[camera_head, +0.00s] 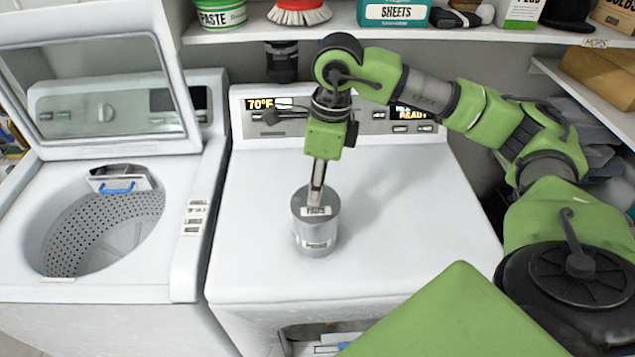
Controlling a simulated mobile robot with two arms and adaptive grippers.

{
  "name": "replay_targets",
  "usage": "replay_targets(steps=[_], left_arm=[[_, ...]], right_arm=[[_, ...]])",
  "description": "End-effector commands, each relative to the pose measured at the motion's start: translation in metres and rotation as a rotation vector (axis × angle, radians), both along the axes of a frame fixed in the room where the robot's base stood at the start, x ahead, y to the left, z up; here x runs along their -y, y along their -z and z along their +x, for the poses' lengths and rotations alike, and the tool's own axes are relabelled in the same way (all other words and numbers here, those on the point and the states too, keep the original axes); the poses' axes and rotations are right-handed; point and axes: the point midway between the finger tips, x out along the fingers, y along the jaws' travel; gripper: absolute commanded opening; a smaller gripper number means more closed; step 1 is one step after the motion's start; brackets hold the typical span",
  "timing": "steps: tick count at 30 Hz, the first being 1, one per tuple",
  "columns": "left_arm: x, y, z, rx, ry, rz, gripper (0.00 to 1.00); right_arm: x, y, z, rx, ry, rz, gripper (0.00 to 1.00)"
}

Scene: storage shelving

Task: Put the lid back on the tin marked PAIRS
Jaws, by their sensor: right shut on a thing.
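A grey metal tin (316,230) stands upright on the white top of the right-hand machine. A small label (317,244) is on its lower side, its print too small to read surely. My right gripper (315,203) points down at the top of the tin, shut on what appears to be the lid (301,199). A second pale label shows by the fingertips. The lid lies over the tin's top, but I cannot tell whether it is seated or slightly above the rim. My left gripper is out of view.
The machine top (400,225) around the tin is clear. An open washer (100,225) with a raised lid stands at left. A control panel (270,115) rises behind the tin. A shelf (340,28) above holds a PASTE tub (221,15), a brush and a SHEETS box (394,12).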

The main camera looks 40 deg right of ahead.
Motion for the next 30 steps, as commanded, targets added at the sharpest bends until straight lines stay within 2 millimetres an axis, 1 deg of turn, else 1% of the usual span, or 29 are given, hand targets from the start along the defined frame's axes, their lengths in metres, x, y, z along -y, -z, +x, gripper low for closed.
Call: replay_targets(steps=[8,9,10,11,18,20,21,30], left_arm=[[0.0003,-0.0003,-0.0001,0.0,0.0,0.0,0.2],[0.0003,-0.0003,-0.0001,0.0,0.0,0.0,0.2],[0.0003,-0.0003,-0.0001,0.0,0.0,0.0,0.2],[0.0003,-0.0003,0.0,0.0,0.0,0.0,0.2],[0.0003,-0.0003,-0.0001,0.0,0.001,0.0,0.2],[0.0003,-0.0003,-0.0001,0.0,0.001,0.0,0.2],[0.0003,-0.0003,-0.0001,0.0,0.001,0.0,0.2],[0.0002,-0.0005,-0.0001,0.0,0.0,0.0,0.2]], right_arm=[[-0.0001,-0.0003,0.0,0.0,0.0,0.0,0.11],[-0.0001,-0.0003,0.0,0.0,0.0,0.0,0.44],[-0.0001,-0.0003,0.0,0.0,0.0,0.0,0.52],[-0.0001,-0.0003,0.0,0.0,0.0,0.0,0.54],[-0.0001,-0.0003,0.0,0.0,0.0,0.0,0.54],[-0.0001,-0.0002,0.0,0.0,0.0,0.0,0.68],[-0.0001,-0.0002,0.0,0.0,0.0,0.0,0.7],[-0.0001,-0.0005,0.0,0.0,0.0,0.0,0.7]])
